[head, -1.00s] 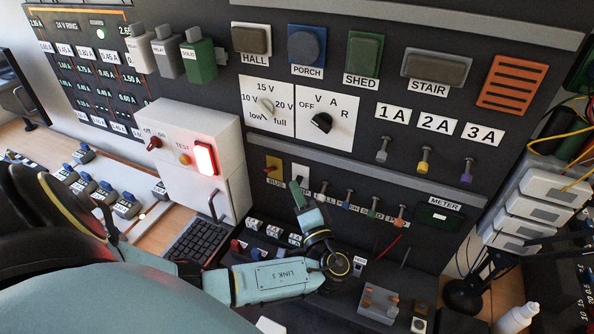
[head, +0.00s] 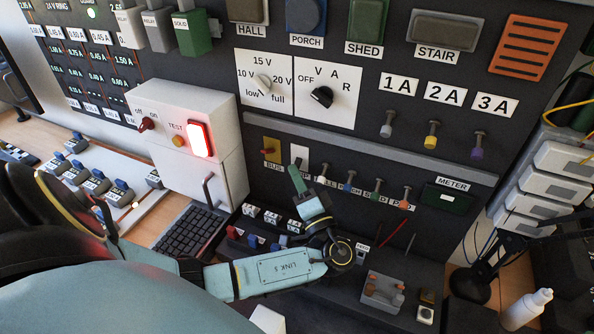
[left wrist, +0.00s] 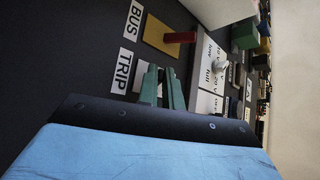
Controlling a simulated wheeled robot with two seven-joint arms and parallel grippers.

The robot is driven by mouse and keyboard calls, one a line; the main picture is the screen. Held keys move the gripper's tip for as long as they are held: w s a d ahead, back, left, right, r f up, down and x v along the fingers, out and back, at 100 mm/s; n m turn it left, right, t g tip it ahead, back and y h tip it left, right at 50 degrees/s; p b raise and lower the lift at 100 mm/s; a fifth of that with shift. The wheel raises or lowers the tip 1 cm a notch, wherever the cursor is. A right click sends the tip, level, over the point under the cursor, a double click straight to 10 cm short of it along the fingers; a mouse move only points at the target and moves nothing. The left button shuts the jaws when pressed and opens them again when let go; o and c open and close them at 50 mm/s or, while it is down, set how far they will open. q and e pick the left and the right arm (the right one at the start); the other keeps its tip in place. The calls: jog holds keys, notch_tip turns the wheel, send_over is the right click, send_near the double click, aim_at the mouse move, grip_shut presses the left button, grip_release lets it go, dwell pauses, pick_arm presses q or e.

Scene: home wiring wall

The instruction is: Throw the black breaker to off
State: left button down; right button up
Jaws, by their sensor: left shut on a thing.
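The black breaker (head: 298,162) is a small dark lever on a white plate, just right of the BUS lever (head: 268,151) on its yellow plate. My left gripper (head: 296,172) comes up from below and is shut on the black breaker. In the left wrist view its green fingers (left wrist: 163,88) stand against the white plate beside the TRIP label (left wrist: 123,71). They hide most of the breaker there, so I cannot tell its exact angle. The red BUS lever also shows in the left wrist view (left wrist: 179,37). My right gripper is not in view.
A row of small coloured levers (head: 376,190) runs right of the breaker, ending by the METER panel (head: 449,198). The white box (head: 177,111) with a lit red button stands left. Dials (head: 321,97) sit above. Several small switches (head: 249,212) lie below, near my arm.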

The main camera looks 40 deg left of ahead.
pick_arm(q)
jog(key=c, duration=1.6)
grip_release()
jog(key=shift+o, duration=0.2)
jog(key=b+v, duration=0.1)
jog(key=v, duration=0.6)
jog(key=shift+d, duration=0.25)
jog(key=shift+s, duration=0.15)
